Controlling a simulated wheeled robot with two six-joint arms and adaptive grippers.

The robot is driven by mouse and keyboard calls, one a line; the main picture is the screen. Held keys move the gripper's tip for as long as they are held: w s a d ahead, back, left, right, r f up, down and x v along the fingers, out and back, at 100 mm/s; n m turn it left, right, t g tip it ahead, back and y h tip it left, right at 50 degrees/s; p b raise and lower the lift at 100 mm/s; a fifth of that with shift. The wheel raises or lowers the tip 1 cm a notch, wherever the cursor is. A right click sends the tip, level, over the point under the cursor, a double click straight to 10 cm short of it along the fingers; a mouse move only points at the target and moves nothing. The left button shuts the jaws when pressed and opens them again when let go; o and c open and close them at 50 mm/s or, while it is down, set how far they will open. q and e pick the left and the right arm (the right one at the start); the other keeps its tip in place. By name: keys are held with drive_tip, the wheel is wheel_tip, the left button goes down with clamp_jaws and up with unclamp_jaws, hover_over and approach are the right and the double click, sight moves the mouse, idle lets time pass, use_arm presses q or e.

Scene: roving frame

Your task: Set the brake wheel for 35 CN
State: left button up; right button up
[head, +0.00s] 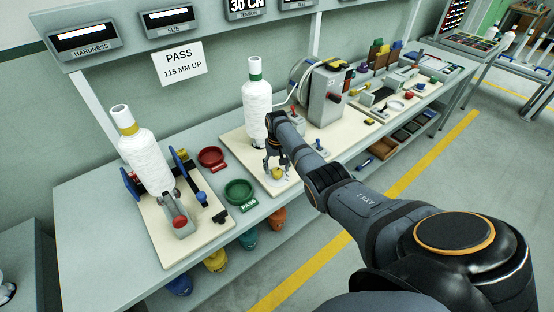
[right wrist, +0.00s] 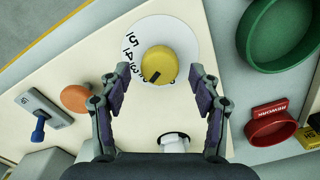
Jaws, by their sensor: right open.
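The brake wheel is a yellow knob with a dark pointer mark, on a white numbered dial. The brake wheel shows in the head view (head: 278,173) and right wrist view (right wrist: 158,65). Its mark points to the lower left in the wrist view; some dial numbers are hidden, and I cannot tell the exact setting. My right gripper (head: 276,163) is open over the wheel; in the wrist view its fingers (right wrist: 156,85) stand on both sides, apart from the knob. The tension display (head: 247,8) reads 30 CN. My left gripper is not in view.
A white yarn cone (head: 257,105) stands behind the gripper. A grey box (head: 326,95) stands right. An orange button (right wrist: 76,98) and blue lever (right wrist: 38,131) are near.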

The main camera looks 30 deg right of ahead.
sight(277, 170)
wheel_tip(277, 170, up, 11)
drive_tip(key=shift+f, duration=0.15)
idle(0.4)
